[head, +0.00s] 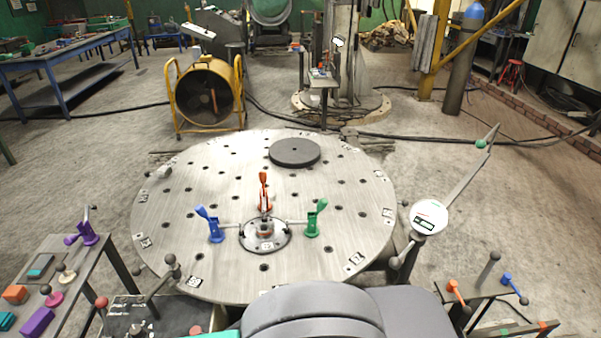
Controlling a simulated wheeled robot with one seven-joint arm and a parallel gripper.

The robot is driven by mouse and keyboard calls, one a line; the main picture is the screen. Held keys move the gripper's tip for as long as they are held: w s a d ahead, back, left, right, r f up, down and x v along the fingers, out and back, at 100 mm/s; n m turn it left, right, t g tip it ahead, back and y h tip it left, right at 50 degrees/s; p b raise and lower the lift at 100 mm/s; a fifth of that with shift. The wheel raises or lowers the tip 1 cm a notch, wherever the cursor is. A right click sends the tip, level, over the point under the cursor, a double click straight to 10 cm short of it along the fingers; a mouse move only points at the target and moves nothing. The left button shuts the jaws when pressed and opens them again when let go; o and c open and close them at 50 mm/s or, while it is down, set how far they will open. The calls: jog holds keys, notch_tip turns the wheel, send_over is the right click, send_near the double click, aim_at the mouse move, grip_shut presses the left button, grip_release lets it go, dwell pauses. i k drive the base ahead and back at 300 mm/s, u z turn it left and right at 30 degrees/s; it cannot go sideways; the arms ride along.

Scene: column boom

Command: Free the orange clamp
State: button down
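The orange clamp (264,194) stands on the round steel table (170,215), at the far side of a small round flanged part (264,238). Its handle points up. Its front end reaches toward the middle of the part; whether it presses on it is too small to tell. A blue clamp (214,226) stands left of the part and a green clamp (314,220) right of it, each with a bar reaching inward. My gripper is not in view; a dark grey rounded link of mine shows at the bottom edge.
A dark disc (295,152) lies at the table's far side. A white round dial (429,217) with a long bar stands at the right edge. A purple clamp (83,230) and coloured blocks are on the left bench. Small orange and blue levers (455,289) stand lower right.

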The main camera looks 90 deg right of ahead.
aim_at(262, 174)
jog(key=u, duration=0.9)
jog(key=k, duration=0.8)
jog(key=z, duration=1.6)
